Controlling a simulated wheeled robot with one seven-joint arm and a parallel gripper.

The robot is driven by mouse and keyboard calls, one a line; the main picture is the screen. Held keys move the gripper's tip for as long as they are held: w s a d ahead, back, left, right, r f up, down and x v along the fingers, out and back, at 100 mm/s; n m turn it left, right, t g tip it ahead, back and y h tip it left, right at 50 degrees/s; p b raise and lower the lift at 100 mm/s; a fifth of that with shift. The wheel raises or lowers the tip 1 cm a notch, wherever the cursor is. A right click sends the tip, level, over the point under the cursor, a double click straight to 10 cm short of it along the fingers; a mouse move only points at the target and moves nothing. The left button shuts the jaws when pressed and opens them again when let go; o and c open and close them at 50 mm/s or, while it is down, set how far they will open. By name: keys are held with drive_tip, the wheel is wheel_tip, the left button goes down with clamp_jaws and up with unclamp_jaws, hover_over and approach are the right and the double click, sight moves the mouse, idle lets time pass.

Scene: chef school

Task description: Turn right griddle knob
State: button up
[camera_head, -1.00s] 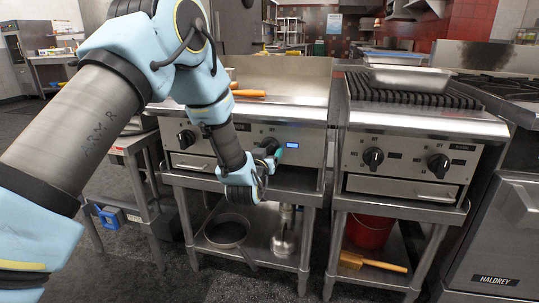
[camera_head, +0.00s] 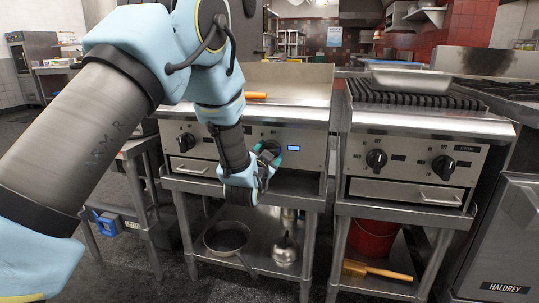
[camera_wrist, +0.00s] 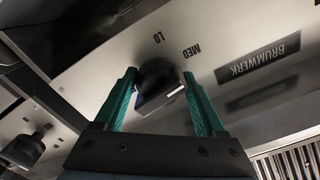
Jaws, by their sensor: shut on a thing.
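The griddle (camera_head: 300,113) is a steel unit with a front panel left of centre in the head view. Its right knob (camera_head: 271,146) is mostly hidden behind my gripper (camera_head: 268,153) there. In the wrist view the dark right knob (camera_wrist: 155,78) sits between the two teal fingers of my gripper (camera_wrist: 160,92), beside the LO and MED marks. My gripper is shut on this knob. The griddle's left knob (camera_head: 186,142) is free; a knob also shows at the lower left of the wrist view (camera_wrist: 26,147).
A charbroiler (camera_head: 405,122) with two black knobs stands to the right. A pan (camera_head: 227,237) lies on the shelf below. An orange-handled tool (camera_head: 255,95) lies on the griddle top.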

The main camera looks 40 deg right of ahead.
drive_tip(key=shift+w+a, duration=0.1)
drive_tip(key=shift+w, duration=0.05)
idle(0.3)
drive_tip(key=o, duration=1.1)
drive_tip(key=v, duration=1.1)
